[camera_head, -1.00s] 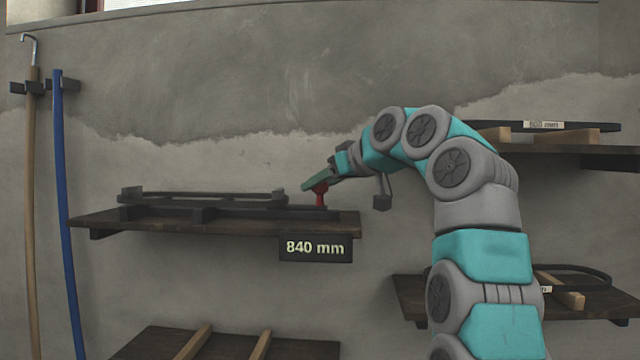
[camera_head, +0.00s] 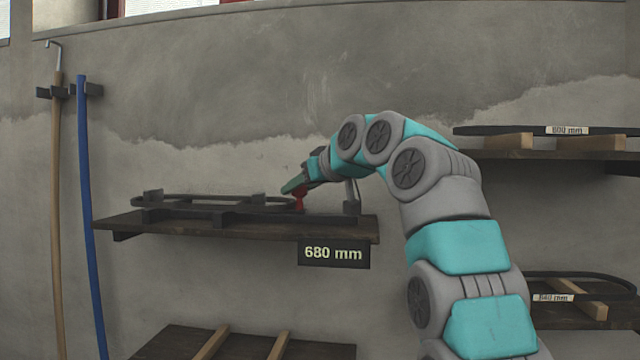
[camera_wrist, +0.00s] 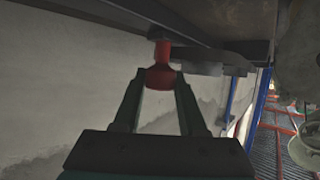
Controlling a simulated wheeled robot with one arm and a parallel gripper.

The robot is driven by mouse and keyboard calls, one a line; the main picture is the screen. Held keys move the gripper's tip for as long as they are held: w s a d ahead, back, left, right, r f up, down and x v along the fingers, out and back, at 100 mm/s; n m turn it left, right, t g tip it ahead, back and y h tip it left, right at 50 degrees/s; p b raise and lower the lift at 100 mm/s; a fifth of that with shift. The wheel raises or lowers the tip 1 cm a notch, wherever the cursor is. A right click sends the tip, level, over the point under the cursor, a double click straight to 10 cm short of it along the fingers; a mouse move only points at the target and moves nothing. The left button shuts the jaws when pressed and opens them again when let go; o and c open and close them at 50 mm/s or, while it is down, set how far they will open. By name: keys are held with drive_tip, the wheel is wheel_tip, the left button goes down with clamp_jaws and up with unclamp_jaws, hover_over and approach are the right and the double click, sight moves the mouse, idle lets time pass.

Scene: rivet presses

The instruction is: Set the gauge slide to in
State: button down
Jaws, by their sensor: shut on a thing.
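The gauge slide's red knob (camera_head: 299,203) stands near the right part of a dark rail (camera_head: 240,208) on the middle shelf. My gripper (camera_head: 291,187) reaches it from the right and is shut on it. In the wrist view the red knob (camera_wrist: 160,74) sits between my two fingertips, below the dark rail. A black sign (camera_head: 334,254) under the shelf reads 680 mm. The exact stops of the slide are too small to tell.
The dark wooden shelf (camera_head: 140,228) carries a dark looped band (camera_head: 205,198). Shelves with more bands stand at right, one upper (camera_head: 550,155) and one lower. A wooden pole (camera_head: 57,200) and a blue pole (camera_head: 86,200) hang at left.

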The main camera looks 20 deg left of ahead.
drive_tip(key=shift+c, duration=2.3)
unclamp_jaws()
drive_tip(key=shift+a, duration=0.25)
drive_tip(key=shift+d, duration=0.1)
drive_tip(key=b+v, duration=0.1)
drive_tip(key=v, duration=0.6)
drive_tip(key=shift+s+d+r+b, duration=0.15)
drive_tip(key=shift+s+d+b, duration=0.1)
drive_tip(key=shift+b, duration=0.15)
